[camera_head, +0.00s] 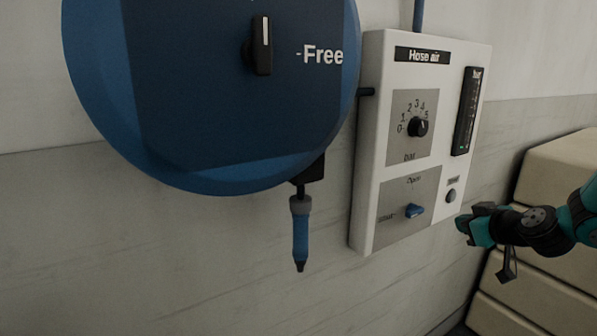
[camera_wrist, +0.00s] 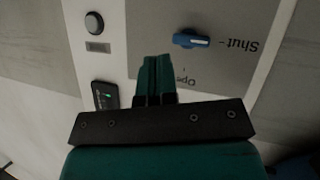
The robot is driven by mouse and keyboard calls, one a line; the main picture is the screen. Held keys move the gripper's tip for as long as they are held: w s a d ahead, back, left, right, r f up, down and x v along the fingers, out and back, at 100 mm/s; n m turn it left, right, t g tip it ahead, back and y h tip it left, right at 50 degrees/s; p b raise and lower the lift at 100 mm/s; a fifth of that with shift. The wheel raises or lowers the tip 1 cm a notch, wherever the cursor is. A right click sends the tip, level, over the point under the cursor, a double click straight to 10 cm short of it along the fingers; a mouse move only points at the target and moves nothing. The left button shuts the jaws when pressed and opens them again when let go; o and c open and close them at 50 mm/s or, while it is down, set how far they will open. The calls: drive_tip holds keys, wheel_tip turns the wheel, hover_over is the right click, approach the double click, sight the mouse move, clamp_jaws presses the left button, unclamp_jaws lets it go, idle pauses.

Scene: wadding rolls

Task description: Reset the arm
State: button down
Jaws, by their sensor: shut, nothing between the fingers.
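My gripper (camera_head: 468,226) is at the right in the head view, just right of the lower right edge of the white "Hose air" panel (camera_head: 366,150). Its teal fingers (camera_wrist: 157,68) are shut together and empty in the wrist view. They point toward the panel and appear apart from its controls. The panel has a blue valve handle (camera_head: 414,211), which also shows in the wrist view (camera_wrist: 191,40); its pale end points toward the "Shut" label. A round button (camera_head: 451,195) sits right of the handle and also shows in the wrist view (camera_wrist: 94,23).
A big blue hose reel (camera_head: 215,165) with a black knob (camera_head: 262,46) hangs left of the panel. A blue hose nozzle (camera_head: 300,235) hangs below it. A black dial (camera_head: 418,126) is on the panel. Cream stacked blocks (camera_head: 560,165) stand behind my arm.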

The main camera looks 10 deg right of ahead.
drive_tip(key=s+a+r+n+g+y, duration=0.1)
drive_tip(key=s+a+r+g+y, duration=0.15)
drive_tip(key=a, duration=0.55)
drive_tip(key=s+a+r+n+g+y, duration=0.1)
drive_tip(key=s+a+g, duration=0.15)
drive_tip(key=a, duration=0.45)
drive_tip(key=s+a+r+n+g+y, duration=0.1)
drive_tip(key=s+a+r+y, duration=0.15)
drive_tip(key=a, duration=0.55)
drive_tip(key=s+a+g+h, duration=0.1)
drive_tip(key=s+a+g, duration=0.2)
drive_tip(key=s, duration=0.8)
drive_tip(key=s+a+r+g+h, duration=0.1)
drive_tip(key=s+a+g, duration=0.2)
drive_tip(key=s, duration=0.7)
drive_tip(key=shift+s+a+r+g+h, duration=0.15)
drive_tip(key=shift+s+a+g+h, duration=0.2)
drive_tip(key=shift+a, duration=0.5)
drive_tip(key=c, duration=1.8)
unclamp_jaws()
